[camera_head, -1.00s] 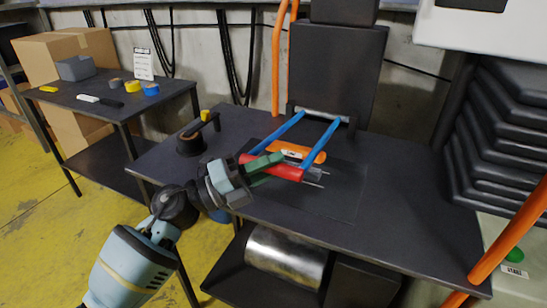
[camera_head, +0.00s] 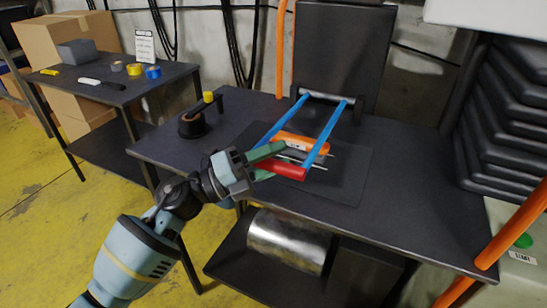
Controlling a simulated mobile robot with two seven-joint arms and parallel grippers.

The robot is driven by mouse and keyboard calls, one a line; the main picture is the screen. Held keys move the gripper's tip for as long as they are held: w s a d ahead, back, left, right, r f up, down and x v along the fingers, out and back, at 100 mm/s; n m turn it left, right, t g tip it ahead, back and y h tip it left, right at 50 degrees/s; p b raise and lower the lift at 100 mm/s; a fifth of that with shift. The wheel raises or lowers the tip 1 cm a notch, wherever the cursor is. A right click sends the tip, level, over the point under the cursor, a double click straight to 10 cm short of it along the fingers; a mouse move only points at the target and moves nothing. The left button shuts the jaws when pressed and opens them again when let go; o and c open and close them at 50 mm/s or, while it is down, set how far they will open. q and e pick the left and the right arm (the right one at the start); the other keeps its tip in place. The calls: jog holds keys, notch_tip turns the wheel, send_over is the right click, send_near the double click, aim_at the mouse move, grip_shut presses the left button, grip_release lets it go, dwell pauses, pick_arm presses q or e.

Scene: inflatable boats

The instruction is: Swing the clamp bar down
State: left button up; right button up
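The clamp bar is a red crossbar (camera_head: 287,170) on two blue arms (camera_head: 322,138) that run back to a hinge rod (camera_head: 326,97) by a dark upright panel. It is swung forward and low over a dark base plate (camera_head: 335,183). An orange piece (camera_head: 301,142) and a grey piece with thin metal rods show between the blue arms. My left gripper (camera_head: 268,160) is at the left part of the red crossbar. Its green fingers are apart, one above and one below the bar; whether they press on it is unclear. My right gripper is not in view.
A black round stand with a yellow-tipped lever (camera_head: 192,125) is left of the clamp on the dark table (camera_head: 400,210). A side table (camera_head: 100,90) holds tape rolls and small tools. An orange post (camera_head: 510,235) and stacked black forms (camera_head: 505,110) are at right.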

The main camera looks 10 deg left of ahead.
pick_arm(q)
jog(key=shift+a, duration=0.1)
jog(key=v, duration=0.7)
jog(key=shift+s+a+f+b, duration=0.2)
jog(key=shift+a+b, duration=0.1)
jog(key=shift+b, duration=0.1)
dwell(1.5)
